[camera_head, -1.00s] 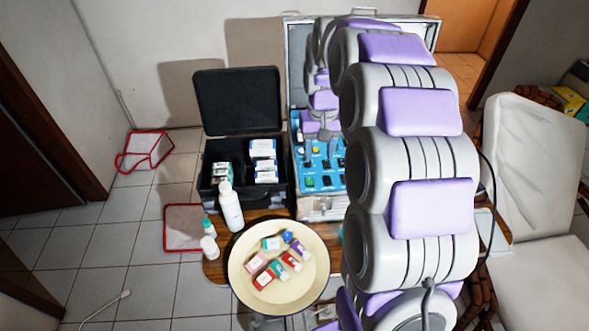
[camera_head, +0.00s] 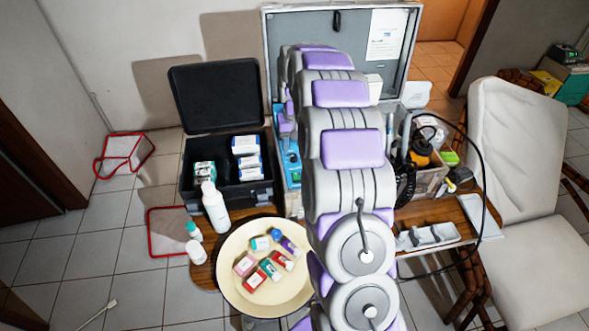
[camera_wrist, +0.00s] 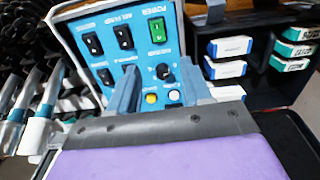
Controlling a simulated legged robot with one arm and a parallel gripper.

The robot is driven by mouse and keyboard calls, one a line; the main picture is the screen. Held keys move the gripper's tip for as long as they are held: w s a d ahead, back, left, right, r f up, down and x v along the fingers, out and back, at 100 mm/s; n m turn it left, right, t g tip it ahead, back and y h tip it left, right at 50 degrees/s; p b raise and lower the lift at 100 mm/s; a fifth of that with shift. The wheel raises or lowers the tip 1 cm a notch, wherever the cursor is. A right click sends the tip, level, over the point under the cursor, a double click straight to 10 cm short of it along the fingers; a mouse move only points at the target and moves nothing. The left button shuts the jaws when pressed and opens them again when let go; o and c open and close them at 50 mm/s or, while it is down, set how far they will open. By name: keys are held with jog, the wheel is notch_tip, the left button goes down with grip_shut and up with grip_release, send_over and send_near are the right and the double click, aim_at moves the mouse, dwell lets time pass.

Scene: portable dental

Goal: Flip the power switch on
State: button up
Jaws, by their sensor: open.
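The blue control panel (camera_wrist: 117,62) fills the upper middle of the wrist view, with its lettering upside down. A green rocker switch (camera_wrist: 157,30) sits beside the POWER label near the panel's top edge in that view. Several black rocker switches (camera_wrist: 93,43) and a black knob (camera_wrist: 162,72) are on the same panel. My gripper (camera_wrist: 158,88) is open, its two grey fingers pointing at the panel on either side of the knob area. The green switch lies beyond the fingertips and appears untouched. In the head view my arm hides most of the panel (camera_head: 291,163) and the gripper.
An open black case (camera_head: 228,200) with small boxes stands left of the panel's metal case (camera_head: 340,20). A white bottle (camera_head: 215,207) and a round cream tray (camera_head: 236,285) are in front. A cable-filled compartment (camera_head: 425,180) and a chair (camera_head: 520,220) are at right.

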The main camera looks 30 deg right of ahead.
aim_at(295, 172)
notch_tip(295, 172, down, 10)
jog(key=shift+f+b, duration=0.1)
jog(key=shift+b, duration=0.9)
jog(key=shift+c, duration=0.4)
